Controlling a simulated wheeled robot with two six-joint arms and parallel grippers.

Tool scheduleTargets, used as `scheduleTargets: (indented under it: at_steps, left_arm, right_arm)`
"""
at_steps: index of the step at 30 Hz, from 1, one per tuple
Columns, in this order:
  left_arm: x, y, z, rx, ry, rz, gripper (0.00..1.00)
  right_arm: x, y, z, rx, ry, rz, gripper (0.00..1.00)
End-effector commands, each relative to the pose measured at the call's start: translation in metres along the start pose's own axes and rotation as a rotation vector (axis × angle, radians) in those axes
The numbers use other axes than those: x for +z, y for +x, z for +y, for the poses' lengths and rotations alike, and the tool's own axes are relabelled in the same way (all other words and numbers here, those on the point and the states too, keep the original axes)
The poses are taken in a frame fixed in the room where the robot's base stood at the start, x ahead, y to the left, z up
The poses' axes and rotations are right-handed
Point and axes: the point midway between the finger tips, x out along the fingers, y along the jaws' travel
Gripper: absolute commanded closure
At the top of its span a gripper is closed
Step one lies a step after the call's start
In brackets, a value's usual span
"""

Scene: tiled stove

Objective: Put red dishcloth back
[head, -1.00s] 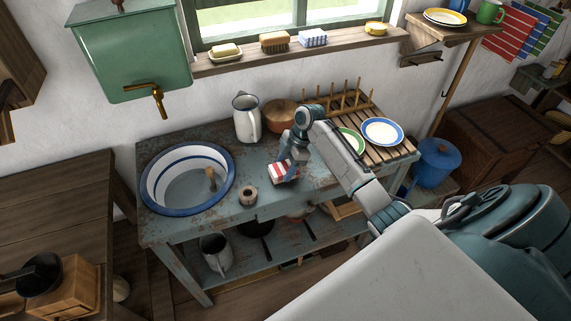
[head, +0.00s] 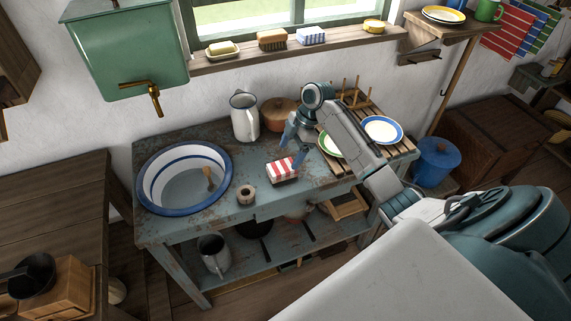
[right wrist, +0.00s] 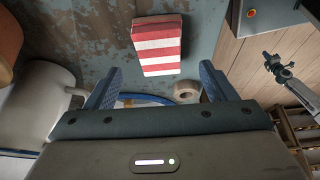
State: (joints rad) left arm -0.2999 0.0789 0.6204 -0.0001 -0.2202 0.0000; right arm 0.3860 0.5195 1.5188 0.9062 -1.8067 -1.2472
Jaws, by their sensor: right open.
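The red dishcloth (head: 282,168) is a folded block with red and white stripes. It lies on the worn blue-grey washstand top, right of the basin. My right gripper (head: 295,145) is open and empty, just behind and above the cloth in the head view. In the right wrist view the cloth (right wrist: 157,45) lies ahead of the open jaws (right wrist: 160,85), apart from both fingers. My left gripper is not in view.
A blue-rimmed basin (head: 150,195), small roll (head: 246,195), white jug (head: 245,118) and brown bowl (head: 279,117) surround the cloth. A dish rack (head: 355,105) with plates stands right. The windowsill (head: 235,62) holds a blue-striped cloth (head: 311,36). Striped cloths (head: 503,43) hang upper right.

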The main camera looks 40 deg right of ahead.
Motion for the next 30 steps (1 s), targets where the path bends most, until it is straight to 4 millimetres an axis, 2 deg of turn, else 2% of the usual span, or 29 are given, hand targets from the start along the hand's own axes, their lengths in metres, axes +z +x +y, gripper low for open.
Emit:
scheduleTargets:
  at_steps: [1, 6, 12, 30]
  left_arm:
    - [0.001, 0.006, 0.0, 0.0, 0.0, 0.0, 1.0]
    - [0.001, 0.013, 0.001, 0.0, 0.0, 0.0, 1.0]
    - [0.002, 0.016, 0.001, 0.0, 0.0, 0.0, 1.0]
    - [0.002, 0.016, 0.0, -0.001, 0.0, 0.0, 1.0]
  right_arm:
    - [0.002, -0.009, 0.001, 0.005, -0.003, -0.003, 0.22]
    - [0.001, -0.04, 0.001, 0.003, -0.001, -0.002, 0.22]
    - [0.0, -0.058, 0.0, 0.001, -0.001, 0.001, 0.22]
    - [0.0, -0.06, 0.0, 0.0, 0.0, 0.001, 0.22]
